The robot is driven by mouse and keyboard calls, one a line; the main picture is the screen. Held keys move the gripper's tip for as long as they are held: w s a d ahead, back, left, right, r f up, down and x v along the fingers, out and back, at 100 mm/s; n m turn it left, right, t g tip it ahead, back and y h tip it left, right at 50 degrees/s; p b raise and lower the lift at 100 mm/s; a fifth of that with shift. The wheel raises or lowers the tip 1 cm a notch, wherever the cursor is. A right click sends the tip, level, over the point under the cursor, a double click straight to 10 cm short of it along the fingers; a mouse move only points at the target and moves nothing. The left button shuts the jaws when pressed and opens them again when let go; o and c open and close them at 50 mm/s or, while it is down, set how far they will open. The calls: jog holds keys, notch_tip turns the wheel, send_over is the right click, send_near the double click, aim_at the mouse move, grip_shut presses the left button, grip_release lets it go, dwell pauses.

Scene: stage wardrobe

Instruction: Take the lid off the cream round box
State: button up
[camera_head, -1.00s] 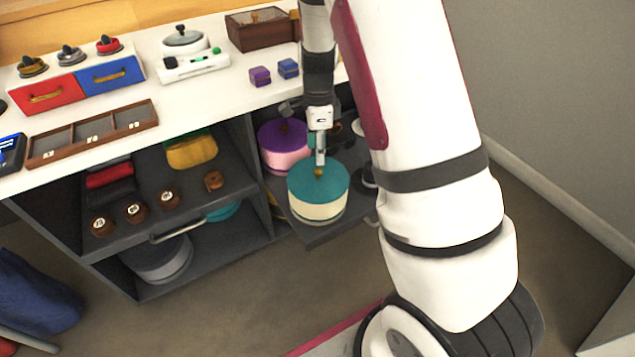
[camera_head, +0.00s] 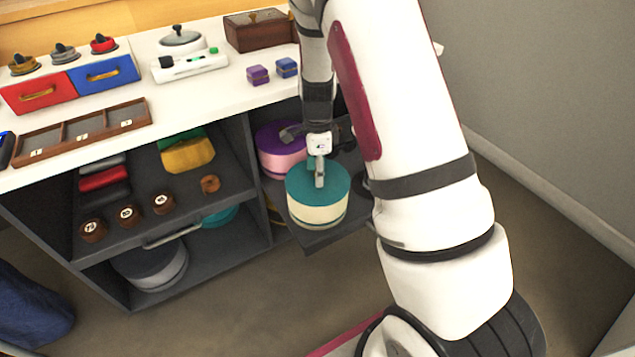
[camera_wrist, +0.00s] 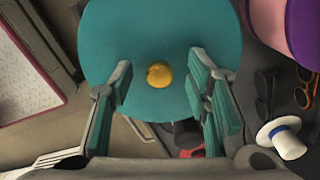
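The cream round box (camera_head: 318,216) stands on a pulled-out dark shelf, with its teal lid (camera_head: 335,181) on top. In the wrist view the lid (camera_wrist: 165,45) fills the upper middle, and its small gold knob (camera_wrist: 159,74) sits between the two fingers, apart from both. My gripper (camera_head: 319,183) points down over the lid's middle. In the wrist view my gripper (camera_wrist: 160,88) is open, with a teal-padded finger on each side of the knob. In the head view the knob is hidden by the gripper.
A pink round box with a purple lid (camera_head: 278,142) stands close behind the cream box. In the wrist view a small white hat (camera_wrist: 284,138) and dark glasses (camera_wrist: 264,95) lie to the right. The counter (camera_head: 215,95) is above the shelf; open floor (camera_head: 240,315) lies in front.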

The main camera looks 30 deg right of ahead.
grip_shut()
jog(key=shift+r, duration=0.1)
